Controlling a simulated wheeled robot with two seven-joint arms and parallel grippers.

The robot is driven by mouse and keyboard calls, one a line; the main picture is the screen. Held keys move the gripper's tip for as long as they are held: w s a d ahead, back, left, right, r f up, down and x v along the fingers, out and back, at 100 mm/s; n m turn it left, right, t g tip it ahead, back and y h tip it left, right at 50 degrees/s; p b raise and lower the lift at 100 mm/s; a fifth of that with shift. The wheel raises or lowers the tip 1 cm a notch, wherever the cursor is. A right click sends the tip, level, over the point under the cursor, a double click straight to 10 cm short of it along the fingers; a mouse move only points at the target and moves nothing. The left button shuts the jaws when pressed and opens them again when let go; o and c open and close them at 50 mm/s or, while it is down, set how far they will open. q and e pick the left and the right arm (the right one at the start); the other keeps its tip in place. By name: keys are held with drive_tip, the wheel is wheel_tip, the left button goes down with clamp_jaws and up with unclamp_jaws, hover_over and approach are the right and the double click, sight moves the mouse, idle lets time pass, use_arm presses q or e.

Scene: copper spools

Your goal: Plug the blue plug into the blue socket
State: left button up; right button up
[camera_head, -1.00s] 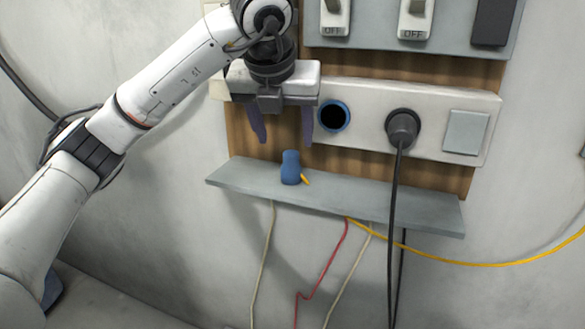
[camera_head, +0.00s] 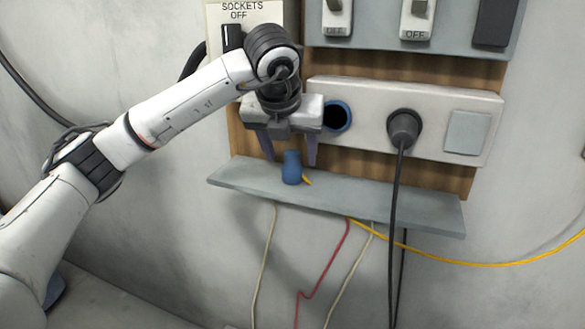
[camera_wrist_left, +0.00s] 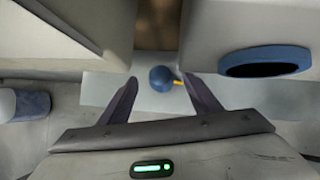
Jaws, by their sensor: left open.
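The blue plug (camera_head: 291,168) stands upright on the grey shelf (camera_head: 235,176), with a yellow cable at its right side. In the left wrist view the plug (camera_wrist_left: 161,79) shows between and beyond the two fingers. The blue socket (camera_head: 337,116) is a blue ring with a dark opening on the white panel, up and right of the plug. It also shows at the upper right of the left wrist view (camera_wrist_left: 265,62). My left gripper (camera_head: 291,162) is open and empty, pointing down with its fingers either side of the plug's upper part. Whether they touch it cannot be told. My right gripper is not in view.
A black plug (camera_head: 404,128) with a hanging black cable fills the socket to the right. A grey switch box (camera_head: 375,50) is above. Red, white and yellow (camera_head: 480,264) wires hang below the shelf.

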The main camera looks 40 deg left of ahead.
sight(291, 156)
use_arm(q)
drive_tip(key=x, duration=0.4)
drive_tip(key=shift+s+d+f, duration=0.1)
drive_tip(key=c, duration=1.1)
